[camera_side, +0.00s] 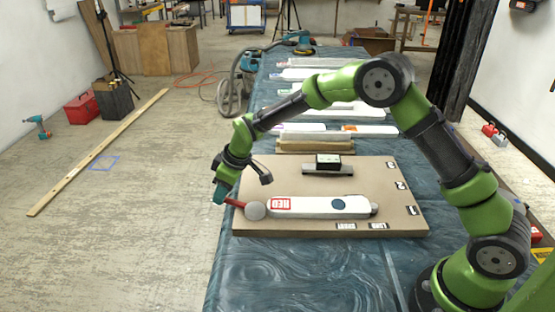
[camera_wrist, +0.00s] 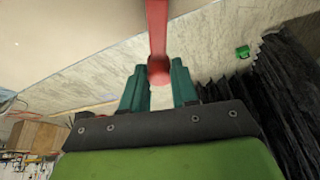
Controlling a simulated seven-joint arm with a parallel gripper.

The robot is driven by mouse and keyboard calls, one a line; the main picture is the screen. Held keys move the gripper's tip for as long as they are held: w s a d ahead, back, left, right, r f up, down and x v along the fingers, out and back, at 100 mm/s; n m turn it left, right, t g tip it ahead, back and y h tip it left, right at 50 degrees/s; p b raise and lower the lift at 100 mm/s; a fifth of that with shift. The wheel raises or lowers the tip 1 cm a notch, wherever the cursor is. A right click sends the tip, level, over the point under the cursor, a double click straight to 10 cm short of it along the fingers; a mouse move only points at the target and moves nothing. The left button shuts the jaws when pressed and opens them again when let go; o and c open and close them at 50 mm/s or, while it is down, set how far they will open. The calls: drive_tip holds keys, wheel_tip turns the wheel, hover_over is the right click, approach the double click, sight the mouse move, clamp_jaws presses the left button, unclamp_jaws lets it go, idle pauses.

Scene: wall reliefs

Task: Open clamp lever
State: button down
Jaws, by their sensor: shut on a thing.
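The clamp lever is red. In the side view the clamp lever (camera_side: 235,203) sticks out to the left from a round grey hub (camera_side: 255,210) at the left end of a white body with a red label (camera_side: 320,206). My gripper (camera_side: 221,193) is at the lever's outer end, past the board's left edge. In the wrist view the red lever (camera_wrist: 158,40) comes down from the top, and its rounded end lies between the two teal fingers of my gripper (camera_wrist: 159,88). The gripper is shut on the lever; the exact contact is hard to see.
The white body lies on a tan board (camera_side: 400,222) on a blue-covered table (camera_side: 290,270). More long pieces (camera_side: 315,140) lie farther back. Open floor (camera_side: 130,230) is to the left.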

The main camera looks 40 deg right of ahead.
drive_tip(key=d+m, duration=0.1)
drive_tip(key=m+h, duration=0.1)
drive_tip(key=m, duration=0.1)
drive_tip(key=shift+w+d, duration=0.3)
drive_tip(key=shift+d, duration=0.1)
drive_tip(key=d+m+h, duration=0.1)
drive_tip(key=d+m, duration=0.1)
drive_tip(key=m, duration=0.1)
drive_tip(key=shift+d+m+t, duration=0.3)
drive_tip(key=shift+t, duration=0.1)
drive_tip(key=d+m+h, duration=0.1)
drive_tip(key=d+m, duration=0.1)
drive_tip(key=m, duration=0.1)
drive_tip(key=shift+s+d+h, duration=0.1)
drive_tip(key=shift+s+h, duration=0.15)
drive_tip(key=shift+h, duration=0.15)
drive_tip(key=shift+s+d+m+h, duration=0.3)
drive_tip(key=shift+d+m, duration=0.15)
drive_tip(key=shift+m, duration=0.4)
drive_tip(key=shift+s+d+m+h, duration=0.25)
drive_tip(key=shift+d+m, duration=0.2)
drive_tip(key=shift+m, duration=0.4)
drive_tip(key=c, duration=0.9)
unclamp_jaws()
drive_tip(key=shift+o, duration=0.2)
drive_tip(key=v, duration=1.7)
drive_tip(key=shift+w, duration=0.25)
